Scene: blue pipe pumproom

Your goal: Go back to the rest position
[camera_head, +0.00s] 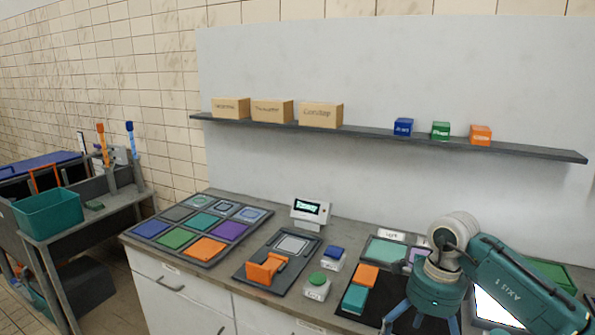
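My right arm comes in from the right edge, and its teal and grey wrist hangs over the right part of the counter. My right gripper (420,322) points down at the bottom edge of the picture. Its finger links spread apart, but the fingertips are cut off or hidden, so I cannot tell whether it is open or holds anything. My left gripper is not in view.
The grey counter (225,272) carries a panel of coloured tiles (175,238), an orange holder (266,269), a small display (310,211) and buttons (317,287). A wall shelf (380,134) holds boxes and cubes. A teal bin (50,212) stands left.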

